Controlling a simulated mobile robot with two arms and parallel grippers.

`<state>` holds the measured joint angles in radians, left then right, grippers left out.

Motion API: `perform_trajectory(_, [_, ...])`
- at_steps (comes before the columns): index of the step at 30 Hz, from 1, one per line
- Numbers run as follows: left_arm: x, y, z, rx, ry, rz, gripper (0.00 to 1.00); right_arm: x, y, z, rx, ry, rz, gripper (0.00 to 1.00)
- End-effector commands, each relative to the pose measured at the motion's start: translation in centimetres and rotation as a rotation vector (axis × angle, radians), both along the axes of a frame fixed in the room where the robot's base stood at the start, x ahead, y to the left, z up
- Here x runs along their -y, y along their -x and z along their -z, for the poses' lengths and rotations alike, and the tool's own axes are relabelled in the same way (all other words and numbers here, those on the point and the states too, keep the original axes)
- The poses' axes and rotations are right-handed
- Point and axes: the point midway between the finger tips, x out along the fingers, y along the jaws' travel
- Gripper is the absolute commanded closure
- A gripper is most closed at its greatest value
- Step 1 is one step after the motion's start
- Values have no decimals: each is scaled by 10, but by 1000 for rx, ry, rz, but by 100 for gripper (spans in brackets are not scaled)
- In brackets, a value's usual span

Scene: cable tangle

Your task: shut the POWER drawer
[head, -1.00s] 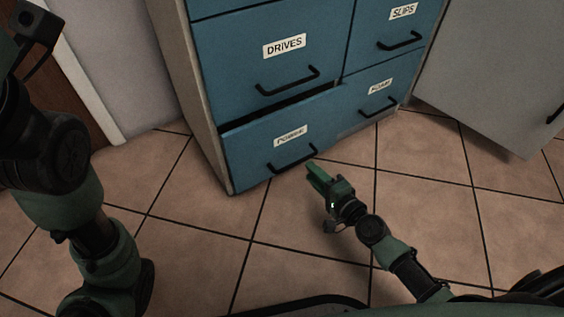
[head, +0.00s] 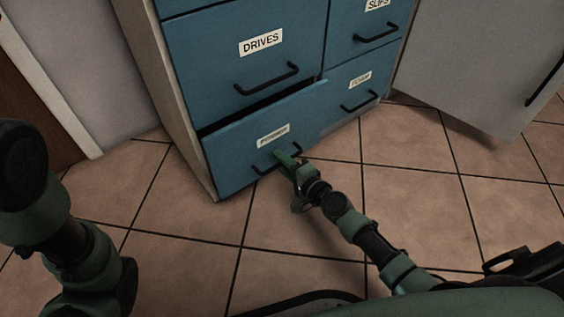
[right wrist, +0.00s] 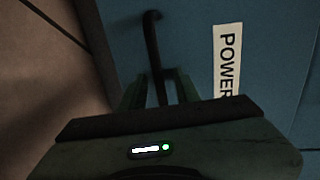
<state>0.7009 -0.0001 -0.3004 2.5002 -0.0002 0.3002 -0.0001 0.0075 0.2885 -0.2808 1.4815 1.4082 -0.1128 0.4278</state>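The POWER drawer (head: 232,155) is the blue lower left drawer of the cabinet. It stands slightly out, with a dark gap along its top edge. Its label is blurred in the head view but reads POWER in the right wrist view (right wrist: 228,60). Its black bar handle (right wrist: 155,50) runs between the two green fingers of my right gripper (right wrist: 159,90). The fingers are apart, one on each side of the bar; contact is not clear. In the head view my right gripper (head: 284,158) covers part of the handle. My left gripper is out of view.
The DRIVES drawer (head: 215,70) above and the FOAM drawer (head: 340,95) to the right look closed. A grey panel (head: 460,60) stands at the right. The tiled floor (head: 190,230) before the cabinet is clear.

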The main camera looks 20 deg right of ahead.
Motion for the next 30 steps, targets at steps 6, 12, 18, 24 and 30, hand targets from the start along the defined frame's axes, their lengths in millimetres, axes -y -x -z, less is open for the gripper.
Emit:
perform_trajectory(6, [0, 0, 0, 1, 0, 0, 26, 0, 0, 0, 0, 0, 0, 100])
perform_trajectory(12, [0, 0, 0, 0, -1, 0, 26, 0, 0, 0, 0, 0, 0, 100])
perform_trajectory(18, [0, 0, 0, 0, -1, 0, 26, 0, 1, 0, 0, 0, 0, 100])
perform_trajectory(24, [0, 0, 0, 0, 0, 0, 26, 0, 1, 0, -1, 0, 0, 100])
perform_trajectory(30, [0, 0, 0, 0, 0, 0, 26, 0, 1, 0, -1, 0, 0, 100])
